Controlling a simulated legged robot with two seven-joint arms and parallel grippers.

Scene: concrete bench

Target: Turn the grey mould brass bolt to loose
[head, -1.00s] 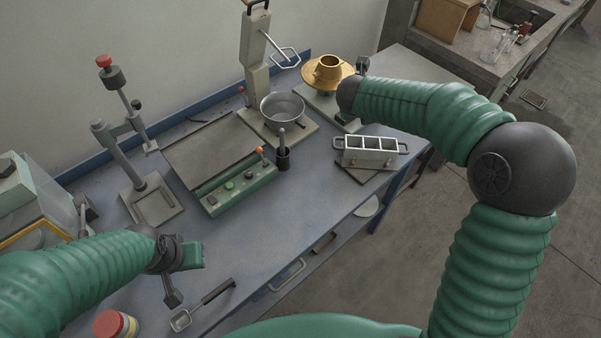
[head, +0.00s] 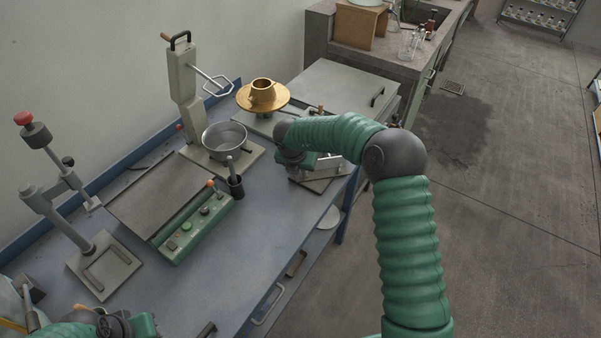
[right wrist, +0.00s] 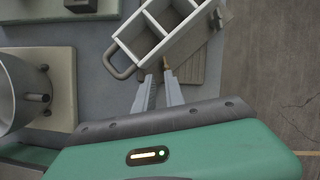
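The grey mould (right wrist: 160,30) is an open metal box with compartments and a loop handle, at the top of the right wrist view. In the head view the mould (head: 331,163) is partly hidden by my right gripper (head: 297,167). A small brass bolt (right wrist: 167,63) shows at the mould's near side. My right gripper (right wrist: 159,78) has two fingers apart, pointing at that side, with the bolt by the right fingertip. I cannot tell whether they touch. My left gripper (head: 142,324) is at the bottom left of the head view, its fingers unclear.
The mould is on a dark board (head: 318,184) near the bench's right edge.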

